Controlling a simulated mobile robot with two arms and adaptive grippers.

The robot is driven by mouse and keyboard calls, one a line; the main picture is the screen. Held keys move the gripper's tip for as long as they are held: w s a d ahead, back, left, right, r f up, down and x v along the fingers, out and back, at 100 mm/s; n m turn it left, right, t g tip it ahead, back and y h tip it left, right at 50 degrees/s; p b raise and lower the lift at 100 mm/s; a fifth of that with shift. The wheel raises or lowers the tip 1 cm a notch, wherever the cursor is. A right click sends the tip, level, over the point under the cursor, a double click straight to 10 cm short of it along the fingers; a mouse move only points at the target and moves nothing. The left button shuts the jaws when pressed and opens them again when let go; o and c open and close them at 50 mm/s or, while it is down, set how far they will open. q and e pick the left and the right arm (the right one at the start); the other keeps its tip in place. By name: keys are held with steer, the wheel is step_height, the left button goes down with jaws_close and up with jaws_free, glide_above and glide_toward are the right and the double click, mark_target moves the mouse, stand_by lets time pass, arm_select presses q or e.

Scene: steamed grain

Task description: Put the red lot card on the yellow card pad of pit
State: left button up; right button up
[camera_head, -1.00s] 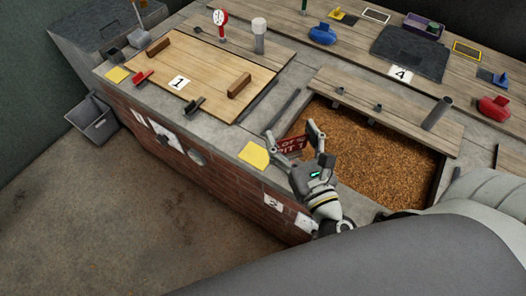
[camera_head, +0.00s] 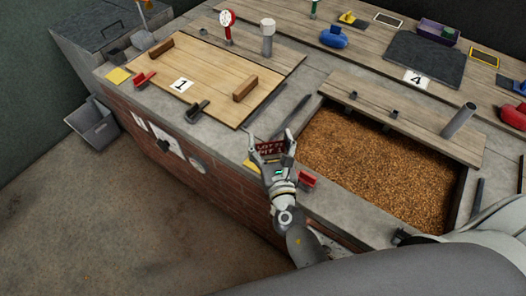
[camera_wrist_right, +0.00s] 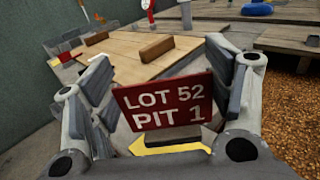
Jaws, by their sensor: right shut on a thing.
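The red lot card (camera_head: 270,144), lettered "LOT 52 PIT 1", stands between the fingers of my right gripper (camera_head: 272,148). It faces the camera in the right wrist view (camera_wrist_right: 165,103), slightly tilted, with a finger at each side. A yellow card pad (camera_head: 250,166) lies on the ledge in front of the grain pit, partly hidden by the gripper. In the wrist view a yellow strip of the pad (camera_wrist_right: 165,149) shows below the card; I cannot tell whether they touch. Another yellow pad (camera_head: 118,76) lies bare at the left corner, near the lid marked 1. My left gripper is out of view.
The open grain pit (camera_head: 375,160) lies right of the gripper. A red clip-like piece (camera_head: 307,180) sits close to its right side. A dark clip (camera_head: 197,111) stands on the ledge to the left. The wooden lid (camera_head: 205,80) lies behind.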

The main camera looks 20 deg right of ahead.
mark_target(264, 150)
steer(key=shift+w+a+f, duration=0.25)
steer(key=shift+w+f, duration=0.15)
steer(key=shift+f, duration=0.15)
steer(key=shift+w+a+f, duration=0.2)
steer(key=shift+w+f, duration=0.15)
steer(key=shift+f, duration=0.15)
steer(key=shift+w+a+f+b, duration=0.25)
steer(key=shift+w+f+b, duration=0.1)
steer(key=shift+f, duration=0.15)
steer(key=shift+f+b, duration=0.5)
steer(key=shift+f, duration=0.95)
steer(key=shift+s, duration=0.1)
steer(key=shift+f, duration=0.1)
steer(key=o, duration=0.9)
